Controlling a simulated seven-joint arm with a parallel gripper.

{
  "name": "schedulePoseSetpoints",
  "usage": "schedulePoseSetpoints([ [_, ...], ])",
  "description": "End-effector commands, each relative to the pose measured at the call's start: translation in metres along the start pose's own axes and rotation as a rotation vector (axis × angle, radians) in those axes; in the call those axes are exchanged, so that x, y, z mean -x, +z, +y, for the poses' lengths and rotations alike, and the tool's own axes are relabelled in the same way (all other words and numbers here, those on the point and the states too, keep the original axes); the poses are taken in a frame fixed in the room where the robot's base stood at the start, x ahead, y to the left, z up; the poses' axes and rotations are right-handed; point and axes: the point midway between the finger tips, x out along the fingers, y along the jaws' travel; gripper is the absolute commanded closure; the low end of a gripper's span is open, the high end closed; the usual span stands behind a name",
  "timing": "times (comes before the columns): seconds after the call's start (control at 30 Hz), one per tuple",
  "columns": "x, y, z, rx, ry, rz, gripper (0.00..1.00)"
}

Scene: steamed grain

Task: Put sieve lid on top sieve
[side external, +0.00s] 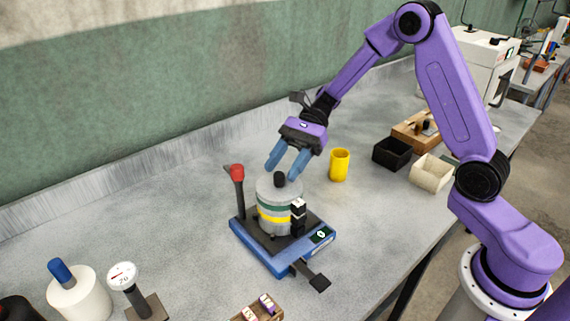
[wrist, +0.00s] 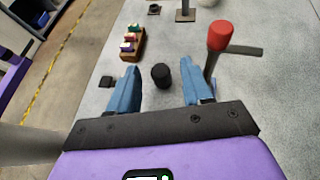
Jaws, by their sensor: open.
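The sieve stack (side external: 274,219) is a grey cylinder with green, white and yellow bands. It stands upright on a blue shaker base (side external: 283,262). A grey sieve lid (side external: 266,186) with a black knob (side external: 279,179) appears to rest on top of the stack; I cannot tell how well it is seated. My gripper (side external: 281,172) is open just above it, with its blue fingers on either side of the knob. In the wrist view the black knob (wrist: 161,76) shows between the spread fingertips (wrist: 159,68). The lid's rim is hard to tell from the table there.
A red-topped post (side external: 237,172) rises from the base's left corner, close to my fingers. A yellow cup (side external: 339,165), black bin (side external: 392,153) and cream bin (side external: 431,172) stand to the right. A dial gauge (side external: 122,275) and small wooden rack (side external: 258,308) are at the front.

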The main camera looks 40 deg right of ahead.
Motion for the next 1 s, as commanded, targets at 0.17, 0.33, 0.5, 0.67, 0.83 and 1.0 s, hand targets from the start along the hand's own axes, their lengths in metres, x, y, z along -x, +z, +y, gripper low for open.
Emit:
schedulePoseSetpoints([
  [0.17,0.015,0.009,-0.001,0.002,-0.005,-0.001,0.51],
  [0.33,0.049,0.009,-0.001,0.003,-0.006,0.0,0.51],
  [0.5,0.084,0.009,-0.001,0.002,-0.005,0.001,0.51],
  [0.67,0.108,0.009,-0.001,0.001,-0.003,0.001,0.51],
  [0.83,0.122,0.009,0.0,0.001,-0.001,0.0,0.51],
  [1.0,0.125,0.009,0.0,0.001,0.0,0.0,0.51],
])
